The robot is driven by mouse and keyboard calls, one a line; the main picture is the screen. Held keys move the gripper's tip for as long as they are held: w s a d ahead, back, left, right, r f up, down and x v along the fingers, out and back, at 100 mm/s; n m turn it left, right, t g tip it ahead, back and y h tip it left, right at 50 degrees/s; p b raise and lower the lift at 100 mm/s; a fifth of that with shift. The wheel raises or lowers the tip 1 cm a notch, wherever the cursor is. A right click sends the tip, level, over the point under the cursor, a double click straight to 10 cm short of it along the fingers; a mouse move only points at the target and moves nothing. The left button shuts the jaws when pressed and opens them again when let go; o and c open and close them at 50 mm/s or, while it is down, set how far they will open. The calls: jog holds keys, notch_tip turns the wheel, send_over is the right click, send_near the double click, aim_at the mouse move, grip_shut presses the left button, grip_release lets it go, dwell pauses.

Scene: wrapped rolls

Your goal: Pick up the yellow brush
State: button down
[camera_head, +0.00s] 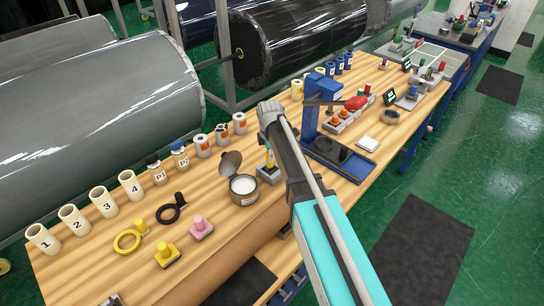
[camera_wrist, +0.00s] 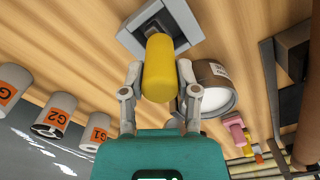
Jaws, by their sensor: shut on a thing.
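The yellow brush shows in the wrist view as a thick yellow handle (camera_wrist: 159,70), end towards the camera. My gripper (camera_wrist: 160,72) is shut on it, with one grey finger on each side. Behind the brush is a square grey holder (camera_wrist: 190,22); the brush lines up with it, and I cannot tell whether its lower end is seated inside. In the head view the brush (camera_head: 269,158) is a small upright yellow piece at the grey holder (camera_head: 270,176), left of my arm. My fingers are mostly hidden there.
An open grey jar (camera_head: 243,188) with white contents stands close left of the holder. A blue stand (camera_head: 312,118) is close on the right. Rolls marked G1 and G2, numbered cups (camera_head: 104,201) and yellow and pink pieces (camera_head: 201,226) stand further left on the wooden table.

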jog(key=shift+r+p, duration=1.45)
jog(key=shift+r, duration=0.1)
jog(key=s+r+p, duration=0.9)
jog(key=s, duration=0.5)
jog(key=shift+r+p, duration=0.35)
jog(key=shift+p, duration=0.05)
jog(key=shift+a, duration=0.1)
dwell(0.4)
